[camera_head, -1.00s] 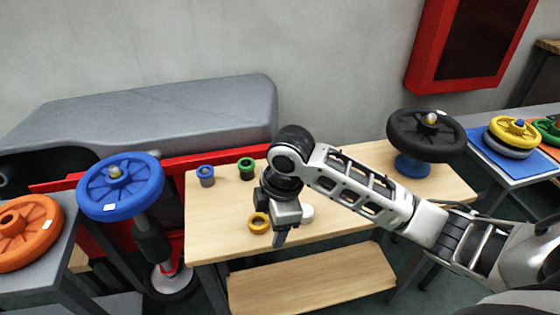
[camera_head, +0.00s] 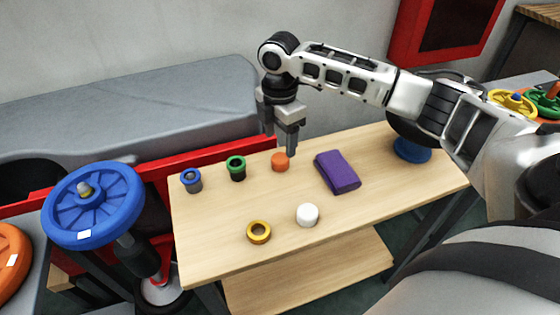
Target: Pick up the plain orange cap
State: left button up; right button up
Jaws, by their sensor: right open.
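The plain orange cap (camera_head: 280,162) sits on the wooden table (camera_head: 215,240), toward its back edge, in the head view. It is small and round. My right gripper (camera_head: 281,144) is open and empty, pointing down above the cap. One finger comes down close to the cap's upper right side, and the other is above and to its left. I cannot tell whether the finger touches the cap. My left gripper is not in view.
A green ring-topped cap (camera_head: 236,168) and a blue one (camera_head: 191,180) stand left of the orange cap. A purple block (camera_head: 337,172) lies to its right. A blue wheel (camera_head: 93,205) stands left.

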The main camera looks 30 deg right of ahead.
aim_at(281, 157)
notch_tip(281, 157, down, 7)
jog(key=shift+w+d+r, duration=0.1)
jog(key=shift+d+r, duration=0.05)
jog(key=shift+r, duration=0.05)
dwell(0.3)
jog(key=c, duration=1)
